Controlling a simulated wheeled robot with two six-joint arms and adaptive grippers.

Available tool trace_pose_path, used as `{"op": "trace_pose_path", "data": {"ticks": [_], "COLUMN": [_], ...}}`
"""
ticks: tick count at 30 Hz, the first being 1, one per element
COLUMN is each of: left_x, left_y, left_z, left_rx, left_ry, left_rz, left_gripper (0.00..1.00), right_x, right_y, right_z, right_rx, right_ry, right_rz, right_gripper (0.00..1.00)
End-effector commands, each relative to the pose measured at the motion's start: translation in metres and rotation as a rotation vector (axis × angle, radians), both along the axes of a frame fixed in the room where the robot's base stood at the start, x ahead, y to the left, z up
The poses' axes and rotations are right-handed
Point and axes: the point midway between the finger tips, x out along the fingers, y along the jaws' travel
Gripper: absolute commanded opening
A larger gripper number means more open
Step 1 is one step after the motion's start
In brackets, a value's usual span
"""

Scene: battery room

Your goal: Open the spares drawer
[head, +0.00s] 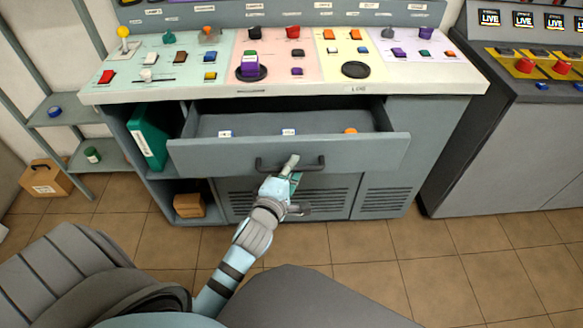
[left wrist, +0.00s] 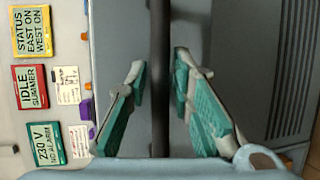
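The drawer (head: 220,158) under the console top is pulled out, its inside showing in the head view. Its dark bar handle (head: 266,166) runs across the front panel. My left gripper (head: 291,172) is at the handle's right half. In the left wrist view, a dark bar (left wrist: 160,60), which looks like the handle, runs between the two teal-padded fingers of my left gripper (left wrist: 160,85). A gap shows on each side of the bar, so the fingers look open around it. My right gripper is not in view.
Inside the drawer are small white-and-blue items (head: 288,132) and an orange item (head: 351,131). A green binder (head: 147,138) stands on the left shelf. A dark grey console (head: 500,140) stands at right. The tiled floor in front is clear at right.

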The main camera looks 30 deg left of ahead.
Motion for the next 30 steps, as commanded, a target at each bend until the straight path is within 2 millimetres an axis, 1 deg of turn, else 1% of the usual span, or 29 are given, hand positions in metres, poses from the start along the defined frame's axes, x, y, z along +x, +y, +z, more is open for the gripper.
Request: {"op": "trace_pose_path", "data": {"ticks": [2,5,8,12,15,18,21,30], "left_x": [-0.001,-0.009,-0.03,-0.069,-0.094,-0.11,-0.117,-0.117], "left_y": [0.0,-0.002,-0.006,-0.013,-0.016,-0.019,-0.02,-0.02], "left_z": [0.0,0.001,0.005,0.012,0.017,0.02,0.022,0.022], "left_rx": [0.0,0.0,-0.002,-0.002,-0.002,-0.002,-0.001,0.0], "left_ry": [0.0,0.001,0.002,0.004,0.004,0.003,0.001,0.0], "left_rz": [-0.001,-0.001,-0.001,0.0,0.001,0.0,0.0,0.0], "left_gripper": [0.21,0.21,0.21,0.21,0.21,0.21,0.21,0.21], "right_x": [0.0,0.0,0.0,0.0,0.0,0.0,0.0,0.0], "right_y": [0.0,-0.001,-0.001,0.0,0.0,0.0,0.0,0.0], "right_z": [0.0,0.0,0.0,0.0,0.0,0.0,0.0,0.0], "right_rx": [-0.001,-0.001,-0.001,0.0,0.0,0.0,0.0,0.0], "right_ry": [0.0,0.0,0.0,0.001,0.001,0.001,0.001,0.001], "right_rz": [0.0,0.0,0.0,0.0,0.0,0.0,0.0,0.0], "right_gripper": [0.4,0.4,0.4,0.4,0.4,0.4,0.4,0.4]}}
